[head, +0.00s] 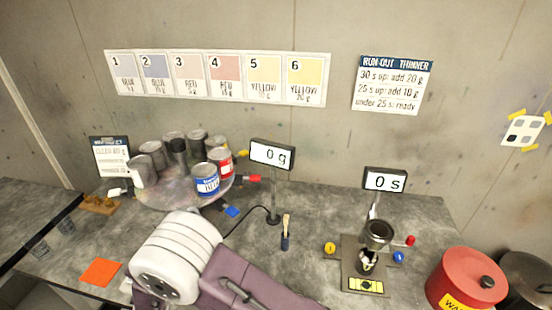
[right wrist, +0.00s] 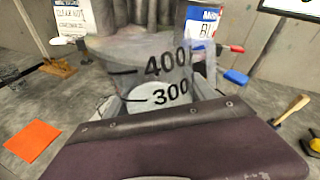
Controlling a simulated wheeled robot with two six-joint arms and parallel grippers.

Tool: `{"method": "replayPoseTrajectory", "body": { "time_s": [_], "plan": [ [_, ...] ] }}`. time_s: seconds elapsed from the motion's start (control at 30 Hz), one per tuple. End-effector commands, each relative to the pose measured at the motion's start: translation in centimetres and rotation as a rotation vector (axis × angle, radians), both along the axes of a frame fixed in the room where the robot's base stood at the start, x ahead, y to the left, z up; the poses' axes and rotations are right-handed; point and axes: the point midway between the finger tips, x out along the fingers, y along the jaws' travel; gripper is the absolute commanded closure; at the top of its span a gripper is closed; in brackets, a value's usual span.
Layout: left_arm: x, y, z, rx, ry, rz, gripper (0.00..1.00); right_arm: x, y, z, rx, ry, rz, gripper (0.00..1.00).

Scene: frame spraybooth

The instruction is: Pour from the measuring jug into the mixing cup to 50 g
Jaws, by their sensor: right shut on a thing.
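The clear measuring jug (right wrist: 125,60), with black 300 and 400 marks, fills the middle of the right wrist view. My right gripper (right wrist: 163,100) is shut on it, its fingertips partly hidden. A pale round patch shows through the jug around the 300 mark; I cannot tell whether it is the contents or something behind. In the head view my right arm's white joint and purple link hide the jug and gripper. The display (head: 271,153) on a post reads 0 g. I cannot make out the mixing cup or the scale's plate. My left gripper is not in view.
A round turntable (head: 155,193) with several paint cans stands behind my arm. A brush (head: 286,236) stands on the bench. On the right are a metal cup (head: 376,233) on a stand, a 0 s display (head: 385,181) and a red pot (head: 464,280). An orange square (head: 101,272) lies front left.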

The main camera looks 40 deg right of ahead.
Motion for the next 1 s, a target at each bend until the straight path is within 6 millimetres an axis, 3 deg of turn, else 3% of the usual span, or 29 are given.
{"method": "replayPoseTrajectory", "body": {
  "time_s": [0.7,1.0],
  "plan": [
    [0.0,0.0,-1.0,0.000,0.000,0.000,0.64,2.0,1.0,-4.9,-0.053,0.106,-0.001,0.87],
    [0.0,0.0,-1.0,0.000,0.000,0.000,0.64,2.2,1.2,-5.4,-0.060,0.119,0.000,0.87]
  ]
}}
